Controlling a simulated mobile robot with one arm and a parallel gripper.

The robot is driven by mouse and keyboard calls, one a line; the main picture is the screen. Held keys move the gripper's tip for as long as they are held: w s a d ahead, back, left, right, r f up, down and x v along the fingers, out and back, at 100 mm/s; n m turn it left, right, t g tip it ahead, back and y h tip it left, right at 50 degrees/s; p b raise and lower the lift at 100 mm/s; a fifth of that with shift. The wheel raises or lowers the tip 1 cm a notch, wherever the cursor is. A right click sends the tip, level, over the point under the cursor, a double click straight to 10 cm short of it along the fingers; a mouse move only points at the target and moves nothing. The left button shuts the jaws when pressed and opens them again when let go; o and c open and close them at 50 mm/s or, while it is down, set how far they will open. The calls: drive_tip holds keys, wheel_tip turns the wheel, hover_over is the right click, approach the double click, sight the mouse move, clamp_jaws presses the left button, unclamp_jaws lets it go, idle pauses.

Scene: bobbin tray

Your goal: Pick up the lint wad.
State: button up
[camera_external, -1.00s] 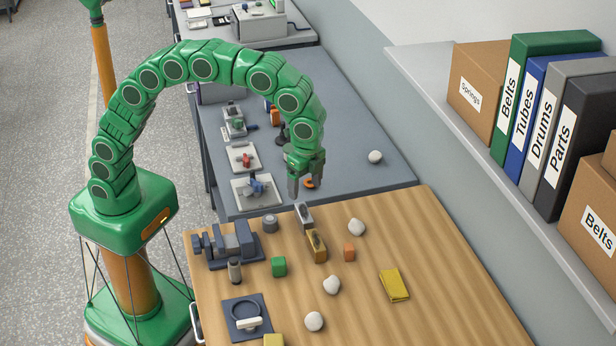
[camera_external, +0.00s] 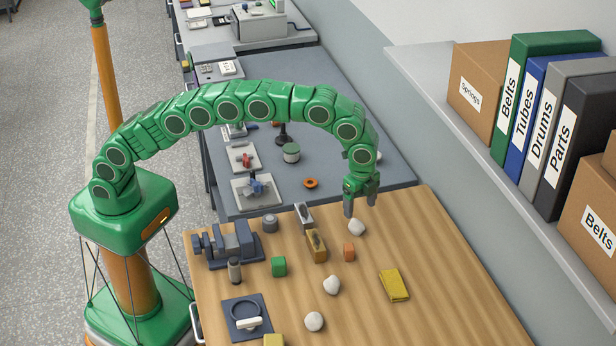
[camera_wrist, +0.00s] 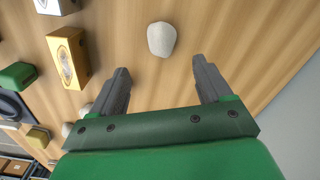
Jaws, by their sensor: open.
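Several whitish, rounded lumps that look like lint wads are in view; I cannot tell which one the task means. The nearest lint wad (camera_external: 357,228) lies on the wooden table just below my gripper (camera_external: 361,205). In the wrist view this wad (camera_wrist: 161,39) is just beyond the fingertips, roughly centred between them. My gripper (camera_wrist: 158,68) is open and empty, its two grey fingers apart and pointing down. Two more pale lumps, one in the middle (camera_external: 331,285) and one nearer the front (camera_external: 314,321), lie on the same table. Another, on the grey bench, is partly hidden by my arm.
A yellow folded cloth (camera_external: 394,285) lies to the front right. A shelf (camera_external: 470,150) with binders and boxes runs along the right.

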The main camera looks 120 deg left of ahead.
sight(358, 223)
drive_tip(key=shift+s+a+f, duration=0.1)
drive_tip(key=shift+f, duration=1.2)
drive_tip(key=shift+s+a+f, duration=0.1)
drive_tip(key=shift+s+f, duration=0.05)
drive_tip(key=shift+f, duration=1.15)
drive_tip(key=shift+s+a+f, duration=0.1)
drive_tip(key=shift+f, duration=1.2)
drive_tip(key=shift+c, duration=0.3)
drive_tip(key=c, duration=1.1)
